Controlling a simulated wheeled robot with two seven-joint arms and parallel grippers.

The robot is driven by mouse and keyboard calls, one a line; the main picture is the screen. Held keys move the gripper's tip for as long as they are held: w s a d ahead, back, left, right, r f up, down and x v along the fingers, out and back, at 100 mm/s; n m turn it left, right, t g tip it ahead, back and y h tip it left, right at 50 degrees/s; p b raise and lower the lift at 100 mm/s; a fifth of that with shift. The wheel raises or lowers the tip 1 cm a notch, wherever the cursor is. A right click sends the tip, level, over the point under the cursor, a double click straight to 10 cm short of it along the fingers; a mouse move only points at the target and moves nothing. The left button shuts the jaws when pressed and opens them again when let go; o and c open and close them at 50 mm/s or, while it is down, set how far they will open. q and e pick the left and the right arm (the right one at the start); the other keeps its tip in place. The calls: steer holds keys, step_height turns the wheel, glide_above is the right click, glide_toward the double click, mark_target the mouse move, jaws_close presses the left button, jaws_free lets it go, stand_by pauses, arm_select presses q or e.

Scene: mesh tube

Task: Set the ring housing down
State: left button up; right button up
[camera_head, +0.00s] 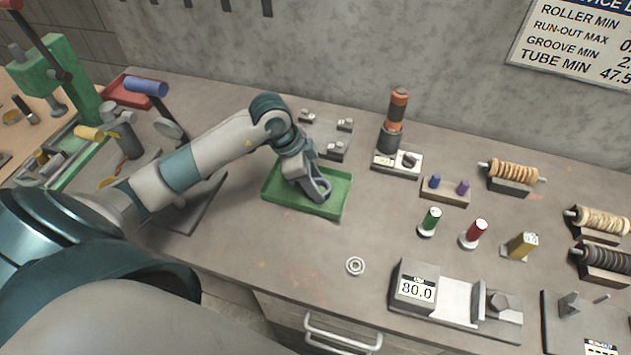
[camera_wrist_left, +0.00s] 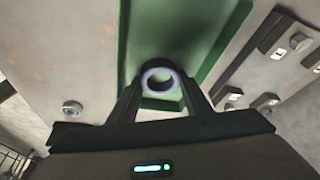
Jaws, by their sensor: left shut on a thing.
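My left gripper (camera_head: 318,190) is over the green tray (camera_head: 336,208) on the workbench. In the left wrist view its two dark fingers (camera_wrist_left: 158,90) are shut on the ring housing (camera_wrist_left: 158,76), a grey ring with a round hole. The ring sits between the fingertips with the green tray floor (camera_wrist_left: 185,30) behind it. In the head view the gripper mostly hides the ring. I cannot tell whether the ring touches the tray floor. My right gripper is not in view.
A small bearing-like ring (camera_head: 355,266) lies on the bench in front of the tray. A gauge reading 80.0 (camera_head: 416,290) stands at the front right. A block with two pegs (camera_head: 445,196) and several coloured plugs stand right of the tray. Bare bench surrounds the tray's front.

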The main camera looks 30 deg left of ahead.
arm_select(q)
steer(key=o, duration=1.4)
steer(key=shift+p+v, duration=0.75)
steer(key=shift+v, duration=0.05)
steer(key=shift+p+v, duration=4.3)
steer(key=shift+v, duration=0.95)
